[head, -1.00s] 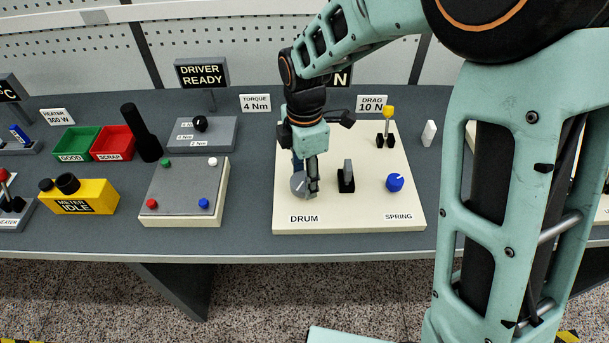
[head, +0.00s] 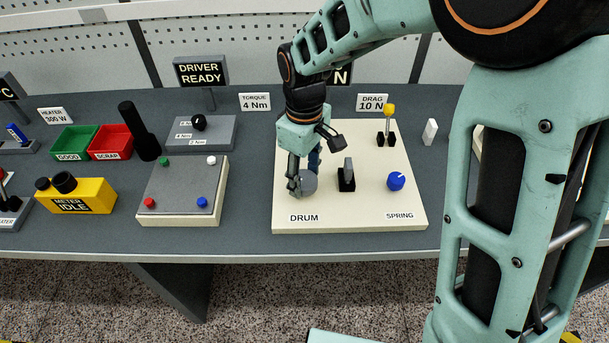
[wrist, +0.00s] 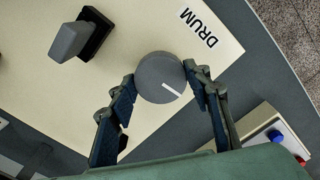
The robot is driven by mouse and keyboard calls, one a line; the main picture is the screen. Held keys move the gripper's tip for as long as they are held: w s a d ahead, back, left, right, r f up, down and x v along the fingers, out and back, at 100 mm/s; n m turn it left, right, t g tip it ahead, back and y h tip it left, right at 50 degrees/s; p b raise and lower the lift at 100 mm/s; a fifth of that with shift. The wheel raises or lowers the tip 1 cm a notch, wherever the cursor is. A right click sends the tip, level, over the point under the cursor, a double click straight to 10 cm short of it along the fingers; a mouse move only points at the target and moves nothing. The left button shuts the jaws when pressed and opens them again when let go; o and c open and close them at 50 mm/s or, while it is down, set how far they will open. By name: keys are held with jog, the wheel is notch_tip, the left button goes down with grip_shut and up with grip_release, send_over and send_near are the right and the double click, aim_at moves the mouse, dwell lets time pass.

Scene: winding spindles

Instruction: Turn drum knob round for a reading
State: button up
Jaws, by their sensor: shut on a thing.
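The grey drum knob (head: 307,184) stands on the cream panel (head: 350,215) behind the DRUM label (head: 304,218). In the wrist view the round knob (wrist: 158,74) shows a white pointer line, and the DRUM label (wrist: 199,28) lies beside it. My gripper (head: 301,186) reaches down from above and is shut on the knob. In the wrist view my gripper (wrist: 164,86) has one finger on each side of the knob. The finger pads hide part of the knob's sides.
A grey lever on a black base (head: 347,175) stands close right of the knob. Further right is the blue SPRING knob (head: 396,181), with a yellow-topped lever (head: 388,120) behind. A plate with coloured screws (head: 181,187) lies to the left.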

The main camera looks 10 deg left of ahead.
aim_at(303, 179)
jog(key=m+b, duration=0.1)
jog(key=m, duration=1)
jog(key=shift+a+m, duration=0.1)
jog(key=shift+m, duration=0.3)
jog(key=m, duration=0.5)
jog(key=shift+m, duration=0.3)
jog(key=m, duration=0.5)
jog(key=shift+a, duration=0.1)
jog(key=shift+m, duration=0.4)
jog(key=o, duration=1.2)
jog(key=shift+c, duration=0.2)
notch_tip(303, 179, up, 12)
